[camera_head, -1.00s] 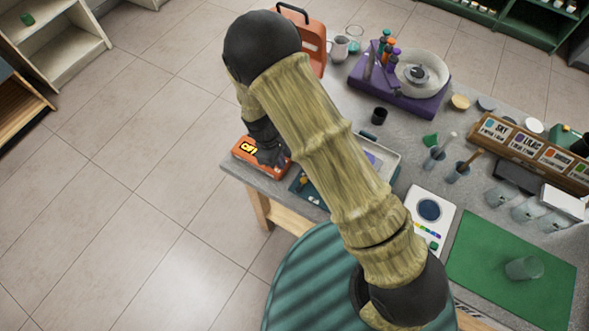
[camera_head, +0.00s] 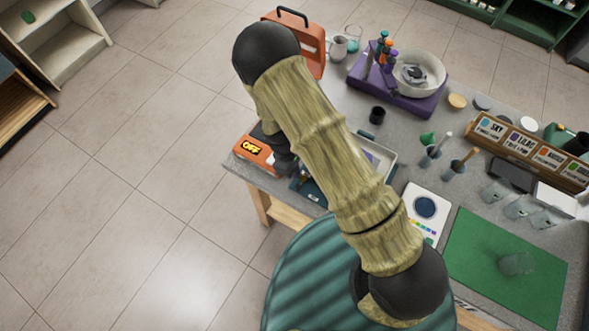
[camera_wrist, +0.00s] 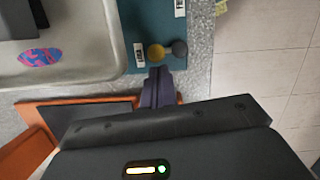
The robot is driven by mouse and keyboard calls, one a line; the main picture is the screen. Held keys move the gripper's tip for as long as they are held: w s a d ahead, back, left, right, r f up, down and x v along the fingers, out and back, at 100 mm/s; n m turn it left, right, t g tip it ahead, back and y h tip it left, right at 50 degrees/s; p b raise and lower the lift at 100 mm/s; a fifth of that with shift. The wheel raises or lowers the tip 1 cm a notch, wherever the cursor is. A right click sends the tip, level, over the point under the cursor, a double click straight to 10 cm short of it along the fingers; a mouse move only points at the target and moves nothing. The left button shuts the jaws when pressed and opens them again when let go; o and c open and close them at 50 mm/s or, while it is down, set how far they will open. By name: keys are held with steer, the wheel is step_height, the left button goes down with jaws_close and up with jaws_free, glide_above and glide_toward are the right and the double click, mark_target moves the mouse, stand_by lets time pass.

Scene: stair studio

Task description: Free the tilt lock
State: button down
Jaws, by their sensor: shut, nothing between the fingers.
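In the wrist view a teal plate (camera_wrist: 150,15) carries a short lever with a round brass end (camera_wrist: 156,52) and a dark grey knob (camera_wrist: 179,48). It looks like the tilt lock. Two small white labels (camera_wrist: 139,55) lie on the plate, one left of the lever and one farther up; their text is too small to read surely. My gripper (camera_wrist: 158,72) is shut and empty, its fingertips just below the brass end. I cannot tell whether they touch it. In the head view my gripper (camera_head: 285,162) is partly hidden by my arm, beside the blue plate (camera_head: 309,190).
A pale tray (camera_wrist: 122,45) with a pink-and-blue oval piece borders the plate. An orange box (camera_head: 258,150) stands at the table's left corner, close to my gripper. A purple wheel unit (camera_head: 405,98), cups and a green mat (camera_head: 490,265) fill the table. Floor lies beyond the edge.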

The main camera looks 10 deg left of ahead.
steer(key=m, duration=0.1)
steer(key=d+m+b, duration=0.1)
steer(key=shift+w+m, duration=0.2)
steer(key=shift+m, duration=0.1)
steer(key=shift+s+a, duration=0.1)
steer(key=shift+a, duration=0.35)
steer(key=shift+s+a, duration=0.3)
steer(key=shift+s, duration=0.05)
steer(key=shift+a, duration=0.1)
